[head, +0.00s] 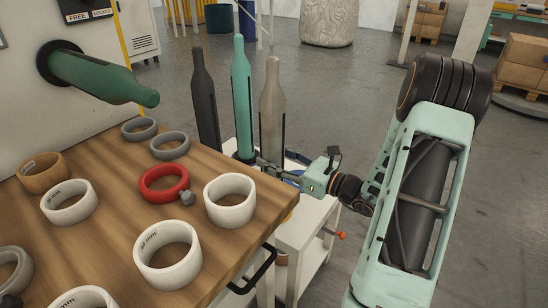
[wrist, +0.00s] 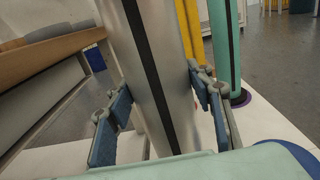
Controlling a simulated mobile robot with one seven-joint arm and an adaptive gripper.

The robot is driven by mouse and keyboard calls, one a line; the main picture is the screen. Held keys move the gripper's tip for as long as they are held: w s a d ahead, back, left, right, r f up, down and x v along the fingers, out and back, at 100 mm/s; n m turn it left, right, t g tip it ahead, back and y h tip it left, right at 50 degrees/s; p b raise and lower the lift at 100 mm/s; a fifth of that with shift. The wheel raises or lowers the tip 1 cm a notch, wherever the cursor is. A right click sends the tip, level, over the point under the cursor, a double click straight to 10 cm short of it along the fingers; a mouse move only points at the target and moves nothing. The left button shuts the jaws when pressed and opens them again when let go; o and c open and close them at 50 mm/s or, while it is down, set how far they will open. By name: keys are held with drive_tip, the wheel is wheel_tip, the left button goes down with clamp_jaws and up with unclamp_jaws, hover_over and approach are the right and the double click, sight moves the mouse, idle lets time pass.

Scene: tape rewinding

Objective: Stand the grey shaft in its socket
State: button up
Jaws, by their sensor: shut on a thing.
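The grey shaft (head: 271,110) stands about upright over the white cart, right of the green shaft (head: 241,95). My gripper (head: 268,164) is at its lower part. In the wrist view the grey shaft (wrist: 178,75), with a dark groove along it, passes between my two blue-padded fingers (wrist: 160,108), which are shut on it. Its lower end and its socket are hidden behind the gripper, so I cannot tell whether it is seated. The green shaft (wrist: 223,45) also shows in the wrist view, its foot in a dark purple socket (wrist: 240,98).
A dark shaft (head: 205,105) stands left of the green one. The white cart (head: 302,228) adjoins a wooden table (head: 110,225) with several rings and a red collar (head: 160,196). Another green shaft (head: 100,78) juts from the machine wall.

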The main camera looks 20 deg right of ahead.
drive_tip(key=shift+f, duration=0.3)
drive_tip(key=o, duration=1.8)
drive_tip(key=shift+c, duration=0.2)
drive_tip(key=shift+s+f, duration=0.1)
drive_tip(key=shift+f, duration=0.15)
drive_tip(key=v, duration=1.2)
drive_tip(key=shift+r, duration=0.2)
